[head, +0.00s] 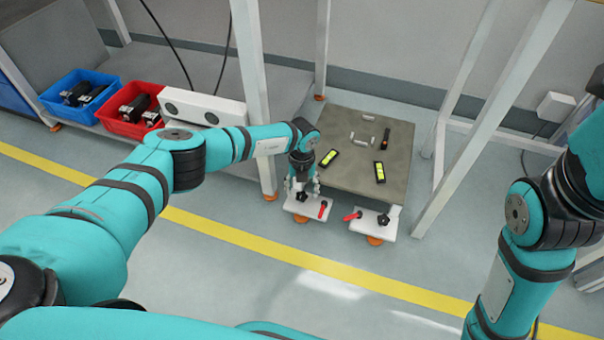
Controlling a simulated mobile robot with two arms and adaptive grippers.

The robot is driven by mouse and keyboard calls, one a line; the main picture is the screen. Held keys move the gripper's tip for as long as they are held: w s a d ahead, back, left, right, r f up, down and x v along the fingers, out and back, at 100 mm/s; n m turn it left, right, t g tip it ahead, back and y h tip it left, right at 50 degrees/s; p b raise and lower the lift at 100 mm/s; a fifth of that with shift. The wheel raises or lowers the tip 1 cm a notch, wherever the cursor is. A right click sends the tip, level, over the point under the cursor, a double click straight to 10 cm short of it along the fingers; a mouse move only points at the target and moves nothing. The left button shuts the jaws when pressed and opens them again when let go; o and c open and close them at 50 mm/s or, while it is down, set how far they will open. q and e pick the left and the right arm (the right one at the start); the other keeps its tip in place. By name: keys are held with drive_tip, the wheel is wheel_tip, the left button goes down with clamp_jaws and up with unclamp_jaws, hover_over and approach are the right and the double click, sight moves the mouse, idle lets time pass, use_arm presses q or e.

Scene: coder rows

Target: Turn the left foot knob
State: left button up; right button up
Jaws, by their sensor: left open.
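The left foot knob (301,197) is a small black star-shaped knob on a white foot plate (291,206), at the front left of a grey-brown table plate. My left gripper (302,188) points down over it, open, with its fingers close around or just above the knob. I cannot tell whether they touch it. A red lever (323,209) sits just right of the knob on the same plate. My right arm (545,215) stands at the right, and its gripper is out of view.
The right foot plate (362,226) has its own black knob (383,219) and a red lever (352,216). Blue (72,80) and red (112,120) bins stand at left.

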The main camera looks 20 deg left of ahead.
sight(302, 196)
use_arm(q)
wheel_tip(302, 196, up, 7)
idle(0.3)
drive_tip(key=shift+d, duration=0.1)
